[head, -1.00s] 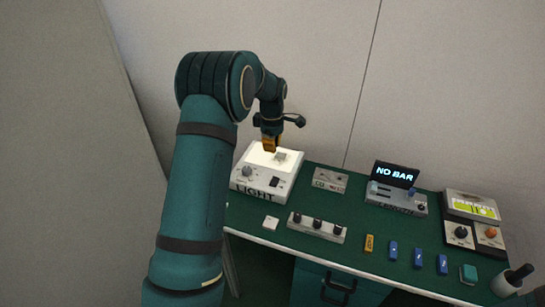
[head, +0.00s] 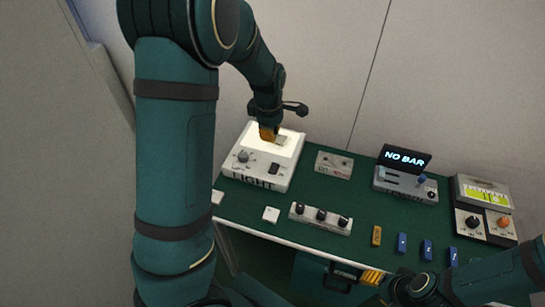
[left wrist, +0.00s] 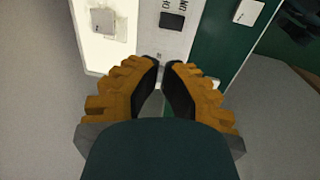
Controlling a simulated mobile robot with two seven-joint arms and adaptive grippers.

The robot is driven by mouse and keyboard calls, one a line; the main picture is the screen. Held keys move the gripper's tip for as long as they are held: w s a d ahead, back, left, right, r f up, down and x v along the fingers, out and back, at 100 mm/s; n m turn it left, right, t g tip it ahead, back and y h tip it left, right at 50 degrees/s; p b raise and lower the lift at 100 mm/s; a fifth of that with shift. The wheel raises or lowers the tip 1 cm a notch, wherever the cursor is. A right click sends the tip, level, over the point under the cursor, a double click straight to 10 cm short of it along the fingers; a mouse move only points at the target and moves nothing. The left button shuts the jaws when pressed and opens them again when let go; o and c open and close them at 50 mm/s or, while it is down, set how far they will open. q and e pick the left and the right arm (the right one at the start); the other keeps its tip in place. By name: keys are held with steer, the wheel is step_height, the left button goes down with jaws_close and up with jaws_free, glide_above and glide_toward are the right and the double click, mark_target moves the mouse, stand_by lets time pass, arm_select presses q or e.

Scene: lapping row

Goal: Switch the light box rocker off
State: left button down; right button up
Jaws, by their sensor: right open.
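The light box (head: 263,186) stands at the left end of the green bench, its top panel (head: 262,140) glowing white. Its dark rocker (head: 274,169) sits on the front part, beside a round knob (head: 243,157). The rocker also shows in the left wrist view (left wrist: 169,19), past my fingertips; its tilt is too small to read. My left gripper (head: 268,134) is above the lit panel, behind the rocker. In the left wrist view its fingers (left wrist: 163,66) are close together with a narrow gap and nothing visible between them. My right gripper (head: 372,277) is open and empty by the bench front.
A small grey tile (head: 281,140) lies on the lit panel. A grey box (head: 334,165), a three-knob strip (head: 321,218) and a "NO BAR" display (head: 404,159) stand to the right. A white block (head: 271,215) lies near the front edge. A wall closes the back.

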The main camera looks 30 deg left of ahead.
mark_target(273, 163)
arm_select(q)
steer(key=f+b, duration=0.1)
steer(key=f, duration=0.3)
steer(key=w+f+b, duration=0.1)
steer(key=f, duration=0.4)
steer(key=f+b, duration=0.1)
steer(key=f, duration=0.4)
steer(key=shift+w+a+b, duration=0.2)
steer(key=shift+w+b, duration=0.15)
steer(key=shift+b, duration=0.05)
steer(key=shift+f, duration=0.35)
steer(key=shift+g+p, duration=0.5)
steer(key=shift+p, duration=0.3)
steer(key=shift+f, duration=0.3)
steer(key=shift+s, duration=0.1)
